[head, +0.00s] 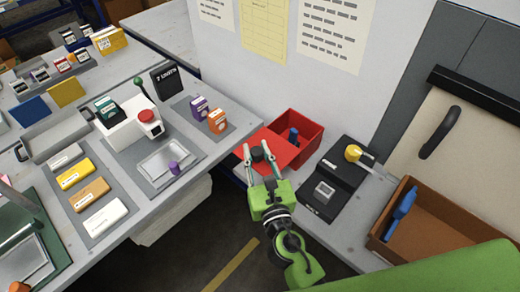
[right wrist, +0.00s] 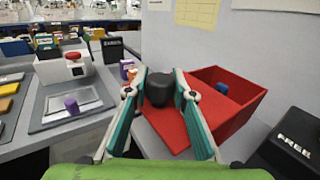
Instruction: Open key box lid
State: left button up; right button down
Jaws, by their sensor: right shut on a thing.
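The key box (head: 310,133) is red and stands by the wall panel. It also shows in the right wrist view (right wrist: 240,110). Its inside is partly open to view, with a blue thing (head: 293,135) in it. The flat red lid (head: 284,150) lies to the left of the opening, off part of the box; whether it touches the rim I cannot tell. My right gripper (head: 258,155) is shut on the lid's black knob (right wrist: 159,88), with a finger on either side. My left gripper is not in view.
A black device (head: 335,180) with a yellow knob stands right of the box. A brown tray (head: 430,225) with a blue tool is further right. Left are a white machine with a red button (head: 143,117) and a grey tray with a purple knob (head: 174,168).

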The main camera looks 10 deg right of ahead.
jog(key=c, duration=1.7)
grip_release()
jog(key=shift+s, duration=0.1)
jog(key=s, duration=1.1)
jog(key=shift+s+d, duration=0.4)
jog(key=shift+d, duration=0.05)
